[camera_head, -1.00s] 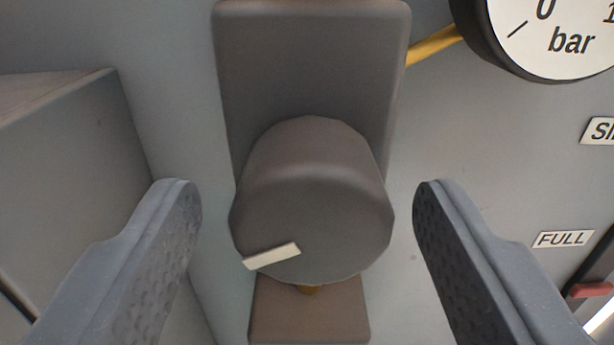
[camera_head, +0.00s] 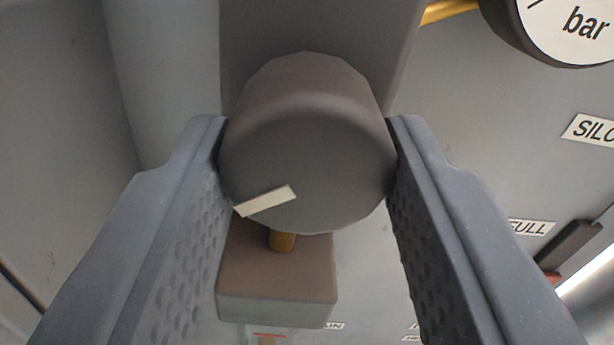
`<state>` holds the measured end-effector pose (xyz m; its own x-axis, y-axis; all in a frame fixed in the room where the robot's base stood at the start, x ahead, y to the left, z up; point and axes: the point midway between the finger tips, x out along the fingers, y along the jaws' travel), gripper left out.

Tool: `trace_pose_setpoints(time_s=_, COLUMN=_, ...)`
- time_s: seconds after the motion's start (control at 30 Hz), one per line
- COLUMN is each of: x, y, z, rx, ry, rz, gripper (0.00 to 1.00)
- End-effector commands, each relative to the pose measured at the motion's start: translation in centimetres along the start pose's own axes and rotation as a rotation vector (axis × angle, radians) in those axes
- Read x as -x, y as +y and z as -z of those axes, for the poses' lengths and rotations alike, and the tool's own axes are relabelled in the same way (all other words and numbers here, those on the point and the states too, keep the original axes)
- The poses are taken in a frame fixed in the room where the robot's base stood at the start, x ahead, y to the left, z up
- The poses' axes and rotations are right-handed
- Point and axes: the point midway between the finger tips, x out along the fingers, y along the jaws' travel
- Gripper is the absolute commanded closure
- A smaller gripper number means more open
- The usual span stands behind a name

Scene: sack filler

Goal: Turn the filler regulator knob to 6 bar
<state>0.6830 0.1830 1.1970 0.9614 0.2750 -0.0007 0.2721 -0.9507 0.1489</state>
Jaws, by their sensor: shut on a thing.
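The grey regulator knob (camera_head: 310,165) sits in the middle of the view, with a white pointer mark (camera_head: 266,201) at the lower left of its face. My gripper (camera_head: 307,150) is shut on the knob, one finger against its left side and one against its right. The round white pressure gauge (camera_head: 575,28) is at the top right, cut off by the picture's edge. Its "bar" lettering shows, but most of the dial is out of view, so the pressure cannot be read.
A grey regulator body (camera_head: 320,30) stands behind the knob. A brown block (camera_head: 276,270) with a short brass stem is below it. At the right are a "SILO" label (camera_head: 592,131), a "FULL" label (camera_head: 531,227) and a dark lever-like part (camera_head: 570,245).

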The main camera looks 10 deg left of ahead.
Motion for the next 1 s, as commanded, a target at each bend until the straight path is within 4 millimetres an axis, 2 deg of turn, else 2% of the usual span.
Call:
trace_pose_setpoints(time_s=0.27, x=0.0, y=-0.1, z=-0.1, rx=0.022, ry=-0.002, rz=0.003, gripper=0.85)
trace_pose_setpoints(time_s=0.3, x=0.0, y=-0.1, z=-0.1, rx=0.022, ry=-0.002, rz=0.003, gripper=0.60)
trace_pose_setpoints(time_s=0.37, x=0.0, y=-0.1, z=-0.1, rx=0.022, ry=-0.002, rz=0.003, gripper=0.43)
trace_pose_setpoints(time_s=0.4, x=0.0, y=-0.1, z=-0.1, rx=0.021, ry=-0.001, rz=0.002, gripper=0.40)
trace_pose_setpoints(time_s=0.77, x=0.4, y=-0.1, z=0.0, rx=0.020, ry=0.000, rz=0.001, gripper=0.40)
trace_pose_setpoints(time_s=1.0, x=3.0, y=-0.1, z=0.2, rx=0.020, ry=0.004, rz=0.001, gripper=0.40)
